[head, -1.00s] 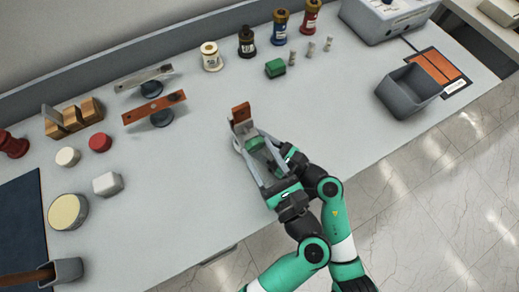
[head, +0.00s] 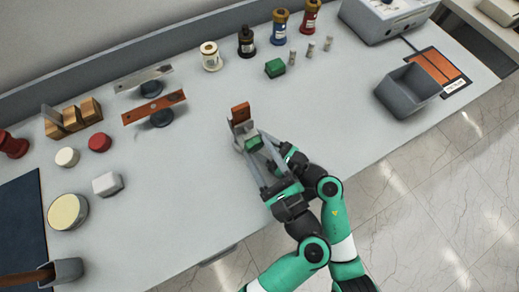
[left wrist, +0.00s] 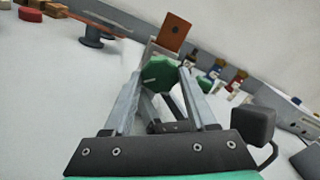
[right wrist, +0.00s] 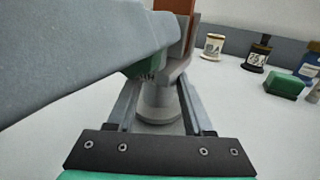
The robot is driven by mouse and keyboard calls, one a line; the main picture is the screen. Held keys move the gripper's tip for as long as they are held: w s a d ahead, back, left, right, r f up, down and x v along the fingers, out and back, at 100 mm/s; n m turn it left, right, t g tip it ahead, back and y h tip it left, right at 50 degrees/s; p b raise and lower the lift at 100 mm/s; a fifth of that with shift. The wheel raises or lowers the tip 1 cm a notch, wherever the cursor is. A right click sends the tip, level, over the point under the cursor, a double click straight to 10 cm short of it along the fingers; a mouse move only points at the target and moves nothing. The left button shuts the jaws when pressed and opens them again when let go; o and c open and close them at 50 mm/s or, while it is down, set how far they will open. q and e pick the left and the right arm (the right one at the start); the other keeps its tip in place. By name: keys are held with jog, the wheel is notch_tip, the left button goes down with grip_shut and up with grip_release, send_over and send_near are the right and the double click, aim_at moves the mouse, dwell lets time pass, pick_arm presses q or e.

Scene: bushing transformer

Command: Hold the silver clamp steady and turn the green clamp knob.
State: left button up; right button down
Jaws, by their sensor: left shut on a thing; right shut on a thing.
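The silver clamp (head: 238,128) stands upright on the bench with a copper-coloured plate (head: 241,112) in its top. The green clamp knob (head: 253,143) faces the front of the bench; in the left wrist view the knob (left wrist: 158,74) sits between the fingertips. My left gripper (head: 252,150) is shut on the knob. My right gripper (head: 258,138) is shut on the clamp's lower body, which shows between its fingers in the right wrist view (right wrist: 158,100). A large grey finger of my left gripper hides much of that view's left side and part of the knob (right wrist: 145,68).
A loose green block (head: 275,67) and several small metal pieces (head: 310,48) lie behind to the right. Spools (head: 211,56) line the back. Two bars on stands (head: 154,107) are at the left. A grey bin (head: 409,89) stands right. The bench around the clamp is clear.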

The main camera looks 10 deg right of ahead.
pick_arm(q)
jog(key=n, duration=0.4)
jog(key=shift+n, duration=0.3)
pick_arm(e)
jog(key=shift+w+r, duration=0.1)
jog(key=shift+r, duration=0.1)
pick_arm(q)
jog(key=shift+n, duration=1.6)
jog(key=shift+n, duration=0.3)
jog(key=o, duration=1.4)
jog(key=shift+c, duration=0.2)
jog(key=v, duration=0.8)
jog(key=shift+d, duration=0.1)
